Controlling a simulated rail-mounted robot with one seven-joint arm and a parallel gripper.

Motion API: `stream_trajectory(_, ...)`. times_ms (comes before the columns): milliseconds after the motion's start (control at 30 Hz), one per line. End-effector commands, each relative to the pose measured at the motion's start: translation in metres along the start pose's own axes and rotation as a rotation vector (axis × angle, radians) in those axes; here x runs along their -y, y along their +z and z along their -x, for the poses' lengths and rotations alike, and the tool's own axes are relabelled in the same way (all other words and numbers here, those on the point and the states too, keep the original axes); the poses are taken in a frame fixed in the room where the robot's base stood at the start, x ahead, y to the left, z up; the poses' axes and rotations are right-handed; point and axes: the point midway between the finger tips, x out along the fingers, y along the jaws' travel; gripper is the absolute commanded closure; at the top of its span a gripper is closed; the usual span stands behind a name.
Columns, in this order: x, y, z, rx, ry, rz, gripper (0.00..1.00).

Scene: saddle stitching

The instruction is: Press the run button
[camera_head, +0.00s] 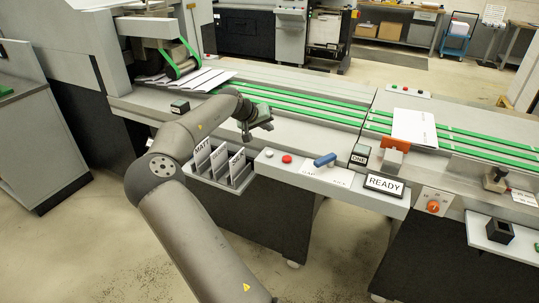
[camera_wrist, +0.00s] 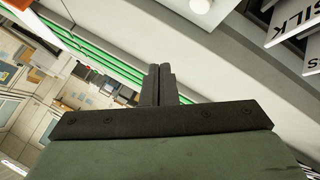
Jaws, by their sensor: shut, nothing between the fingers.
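My gripper (camera_head: 254,124) is shut and empty, in the air above the back edge of the console, behind the card rack. In the wrist view its two dark fingers (camera_wrist: 159,84) lie together, touching nothing. The console (camera_head: 307,177) carries a pale round button (camera_head: 268,153), a red button (camera_head: 287,159) and a blue-handled lever (camera_head: 325,160). A pale round knob, seemingly a console button (camera_wrist: 199,5), is cut off at the top of the wrist view. I cannot read which button is run. A sign (camera_head: 384,184) on the console reads READY.
A rack (camera_head: 222,179) of cards stands left of the console buttons; a SILK card (camera_wrist: 292,22) shows in the wrist view. Green belts (camera_head: 300,109) run behind. An orange block (camera_head: 396,143) and orange dial (camera_head: 433,206) are at right. Open floor lies in front.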

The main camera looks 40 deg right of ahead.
Motion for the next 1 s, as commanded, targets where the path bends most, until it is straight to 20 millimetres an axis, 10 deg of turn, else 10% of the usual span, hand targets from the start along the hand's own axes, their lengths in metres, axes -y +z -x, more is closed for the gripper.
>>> stream_trajectory(500,0.035,0.036,-0.049,0.000,0.000,0.000,1.00)
stream_trajectory(1000,0.038,0.039,-0.053,0.001,0.001,0.000,1.00)
